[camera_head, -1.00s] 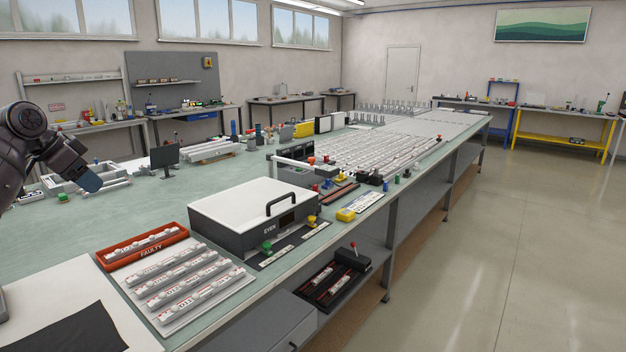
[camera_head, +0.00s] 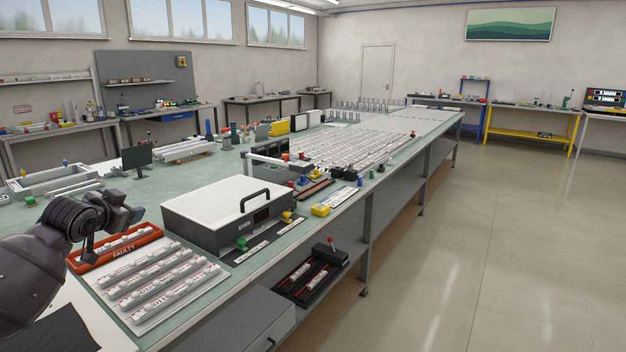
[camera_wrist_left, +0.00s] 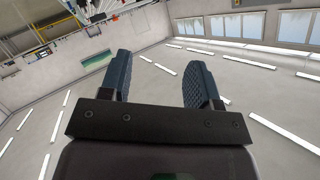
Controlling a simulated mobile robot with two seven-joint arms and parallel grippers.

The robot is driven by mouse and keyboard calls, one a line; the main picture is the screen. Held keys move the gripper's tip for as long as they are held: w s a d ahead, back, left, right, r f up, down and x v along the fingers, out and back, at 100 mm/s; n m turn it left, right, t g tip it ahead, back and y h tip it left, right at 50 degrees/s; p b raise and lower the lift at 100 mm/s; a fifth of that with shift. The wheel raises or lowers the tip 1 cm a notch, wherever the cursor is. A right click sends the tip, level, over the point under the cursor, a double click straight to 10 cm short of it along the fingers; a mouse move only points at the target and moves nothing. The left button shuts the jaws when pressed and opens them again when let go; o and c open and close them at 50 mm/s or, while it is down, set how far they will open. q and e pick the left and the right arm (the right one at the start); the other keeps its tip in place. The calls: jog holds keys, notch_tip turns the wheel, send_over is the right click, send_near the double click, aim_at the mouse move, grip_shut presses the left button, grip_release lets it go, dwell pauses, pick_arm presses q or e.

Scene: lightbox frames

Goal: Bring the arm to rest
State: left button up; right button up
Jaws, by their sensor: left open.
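My left arm comes in from the left in the head view, with its gripper (camera_head: 130,216) raised above the near-left part of the bench, in front of the red FAULTY tray (camera_head: 150,240). In the left wrist view the two blue textured fingers (camera_wrist_left: 156,82) stand wide apart with nothing between them. That camera looks up at the ceiling and walls. My right gripper shows in neither view.
The long green bench (camera_head: 190,186) holds a white-lidded box (camera_head: 225,201) with a black handle and a tray of labelled strips (camera_head: 140,318). A small monitor (camera_head: 137,158) stands behind the arm. The floor (camera_head: 500,250) at the right is clear.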

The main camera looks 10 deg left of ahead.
pick_arm(q)
jog(key=s+d+f+h+b, duration=0.1)
jog(key=s+d+f, duration=0.4)
jog(key=f, duration=0.3)
jog(key=s+d+f+h, duration=0.1)
jog(key=s+d+f, duration=0.3)
jog(key=d+f, duration=0.3)
jog(key=s+d+f+b, duration=0.1)
jog(key=s+d+f, duration=0.35)
jog(key=f, duration=0.45)
jog(key=s+d+f+n+g+b, duration=0.1)
jog(key=s+d+f, duration=0.2)
jog(key=s+f, duration=0.6)
jog(key=s+d+f+n+g+b, duration=0.1)
jog(key=s+d+f, duration=0.3)
jog(key=s+f, duration=0.4)
jog(key=s+n+g, duration=0.1)
jog(key=s, duration=0.6)
jog(key=shift+s+f+y, duration=0.2)
jog(key=shift+f+y, duration=0.1)
jog(key=shift+f, duration=0.05)
